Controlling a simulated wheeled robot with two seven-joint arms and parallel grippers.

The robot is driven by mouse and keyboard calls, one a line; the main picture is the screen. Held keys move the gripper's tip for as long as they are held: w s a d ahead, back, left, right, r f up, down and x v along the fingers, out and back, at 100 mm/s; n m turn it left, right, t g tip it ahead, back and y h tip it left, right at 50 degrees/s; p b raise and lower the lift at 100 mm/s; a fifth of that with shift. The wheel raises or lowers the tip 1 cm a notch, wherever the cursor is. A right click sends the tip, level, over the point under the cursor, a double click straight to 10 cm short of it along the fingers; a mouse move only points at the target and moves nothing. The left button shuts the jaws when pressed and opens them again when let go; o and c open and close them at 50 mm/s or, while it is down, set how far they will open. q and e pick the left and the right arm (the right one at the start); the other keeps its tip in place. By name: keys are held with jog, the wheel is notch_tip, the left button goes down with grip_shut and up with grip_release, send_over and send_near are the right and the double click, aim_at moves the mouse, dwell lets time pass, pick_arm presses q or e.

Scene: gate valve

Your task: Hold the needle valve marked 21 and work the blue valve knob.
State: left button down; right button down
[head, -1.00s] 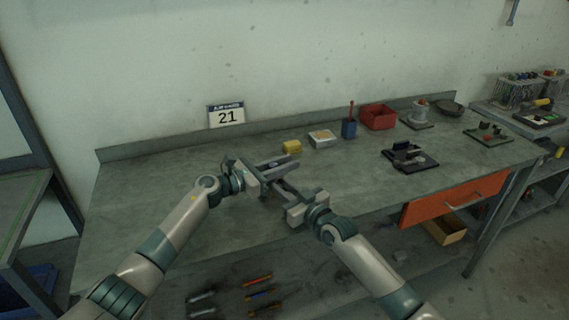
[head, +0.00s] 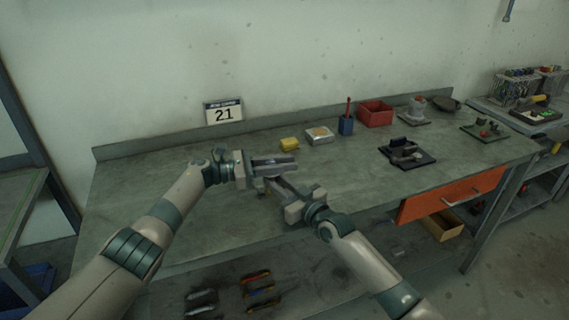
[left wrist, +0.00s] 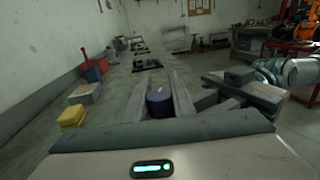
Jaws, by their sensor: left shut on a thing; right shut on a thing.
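The blue valve knob (left wrist: 158,102) shows in the left wrist view between the fingers of my left gripper (left wrist: 163,92). In the head view my left gripper (head: 275,163) is shut on it, above the front middle of the bench. My right gripper (head: 272,182) comes in from the lower right, just below the left fingers, and is shut on the needle valve, whose body is mostly hidden by the fingers. In the left wrist view my right gripper (left wrist: 225,90) lies close to the right of the knob.
The bench (head: 140,190) is clear to the left. Behind the grippers are a yellow block (head: 289,145), a small tray (head: 319,136), a blue holder (head: 346,126) and a red bin (head: 376,114). A black fixture (head: 407,153) lies to the right.

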pick_arm(q)
jog(key=shift+a+f, duration=0.1)
jog(key=shift+f, duration=0.05)
jog(key=c, duration=1.5)
grip_release()
jog(key=shift+a, duration=0.1)
jog(key=a, duration=0.4)
jog(key=s+a, duration=0.1)
jog(key=a, duration=0.2)
jog(key=s+a, duration=0.1)
jog(key=a, duration=0.3)
jog(key=shift+a, duration=0.35)
